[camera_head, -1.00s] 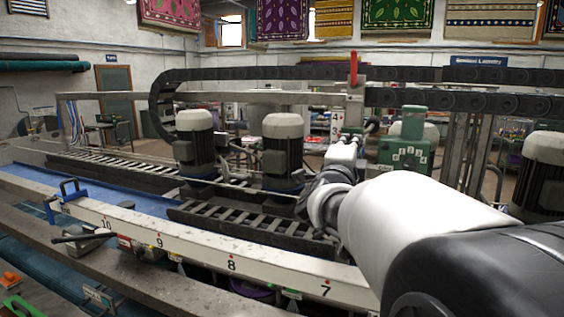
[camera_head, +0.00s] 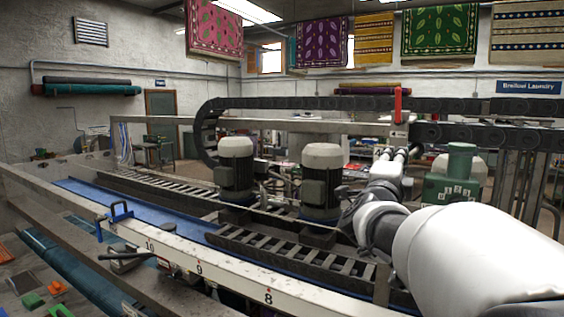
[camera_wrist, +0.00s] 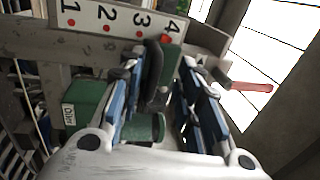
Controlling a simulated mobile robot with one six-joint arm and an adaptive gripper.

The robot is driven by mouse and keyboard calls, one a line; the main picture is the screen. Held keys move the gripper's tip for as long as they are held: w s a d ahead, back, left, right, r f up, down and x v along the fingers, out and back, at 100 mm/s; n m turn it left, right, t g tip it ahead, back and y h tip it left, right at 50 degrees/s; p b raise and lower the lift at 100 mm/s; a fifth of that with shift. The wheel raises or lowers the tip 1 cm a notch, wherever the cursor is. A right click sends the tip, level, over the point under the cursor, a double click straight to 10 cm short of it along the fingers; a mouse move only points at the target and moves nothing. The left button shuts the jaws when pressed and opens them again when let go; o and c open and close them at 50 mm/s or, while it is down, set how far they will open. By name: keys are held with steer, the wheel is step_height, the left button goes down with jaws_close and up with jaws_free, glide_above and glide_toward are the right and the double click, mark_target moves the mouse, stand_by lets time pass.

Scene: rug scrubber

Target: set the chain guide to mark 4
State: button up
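In the wrist view a white scale plate (camera_wrist: 118,22) carries marks 1 to 4 with red dots. A black upright piece (camera_wrist: 154,75) and a green block (camera_wrist: 171,58) sit just below marks 3 and 4; I cannot tell whether they are the chain guide. My gripper (camera_wrist: 158,88) has its two blue-padded fingers apart, one on each side of these pieces; contact is unclear. A red handle (camera_wrist: 250,87) sticks out right of the fingers. In the head view a red lever (camera_head: 398,105) stands upright on the rail above my gripper (camera_head: 404,150).
The black cable chain (camera_head: 300,103) runs along the upper rail. Grey-topped motors (camera_head: 237,168) stand left of my arm. A green unit with numbers (camera_head: 455,178) is close on the right. A white numbered beam (camera_head: 185,255) crosses the front. A green box (camera_wrist: 85,104) lies left of the fingers.

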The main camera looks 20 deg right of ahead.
steer(key=shift+f, duration=0.1)
stand_by(0.3)
steer(key=v, duration=1.2)
steer(key=shift+d, duration=0.1)
